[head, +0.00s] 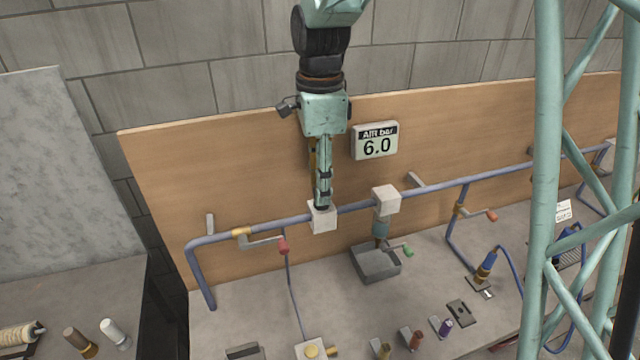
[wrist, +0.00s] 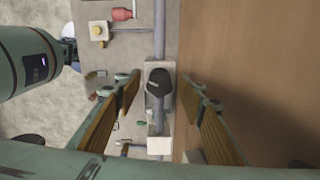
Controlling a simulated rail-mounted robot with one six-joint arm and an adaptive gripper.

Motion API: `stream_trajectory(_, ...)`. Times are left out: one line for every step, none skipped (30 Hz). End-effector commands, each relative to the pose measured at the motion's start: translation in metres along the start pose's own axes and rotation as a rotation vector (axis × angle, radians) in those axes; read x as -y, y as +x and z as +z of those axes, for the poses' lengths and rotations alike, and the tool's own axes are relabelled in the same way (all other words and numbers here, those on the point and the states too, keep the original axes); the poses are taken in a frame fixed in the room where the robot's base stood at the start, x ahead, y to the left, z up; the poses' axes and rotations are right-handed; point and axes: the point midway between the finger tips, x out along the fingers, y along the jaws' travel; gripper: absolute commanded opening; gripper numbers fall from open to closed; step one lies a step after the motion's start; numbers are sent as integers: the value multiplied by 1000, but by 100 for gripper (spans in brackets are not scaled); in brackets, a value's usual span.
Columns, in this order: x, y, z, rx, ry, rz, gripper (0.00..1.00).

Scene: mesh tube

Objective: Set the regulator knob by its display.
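The display (head: 376,141) is on the wooden board and reads "AIR bar 6.0". The regulator is a pale block (head: 323,221) on the blue pipe, below and left of the display. In the wrist view its dark round knob (wrist: 158,82) faces the camera, with a light mark on it. My gripper (head: 322,206) points down over the block; in the head view it hides the knob. In the wrist view my gripper (wrist: 160,88) is open, one finger on each side of the knob, with a visible gap on both sides. I cannot tell how far the tips are above it.
The wooden board (head: 230,160) stands close behind the pipe (head: 275,226). A red-handled valve (head: 282,246) hangs to the left. Several small fittings lie on the bench. A green truss (head: 550,180) stands at right.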

Motion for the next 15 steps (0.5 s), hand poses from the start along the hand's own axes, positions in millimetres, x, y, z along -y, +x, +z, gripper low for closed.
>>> stream_trajectory(0,0,0,0,0,0,37)
stream_trajectory(0,0,0,0,0,0,37)
stream_trajectory(0,0,0,0,0,0,37)
stream_trajectory(0,0,0,0,0,0,36)
stream_trajectory(0,0,0,0,0,0,33)
stream_trajectory(0,0,0,0,0,0,29)
stream_trajectory(0,0,0,0,0,0,27)
stream_trajectory(0,0,0,0,0,0,24)
stream_trajectory(0,0,0,0,0,0,20)
stream_trajectory(0,0,0,0,0,0,18)
stream_trajectory(0,0,0,0,0,0,15)
stream_trajectory(0,0,0,0,0,0,12)
stream_trajectory(0,0,0,0,0,0,12)
stream_trajectory(0,0,0,0,0,0,12)
stream_trajectory(0,0,0,0,0,0,12)
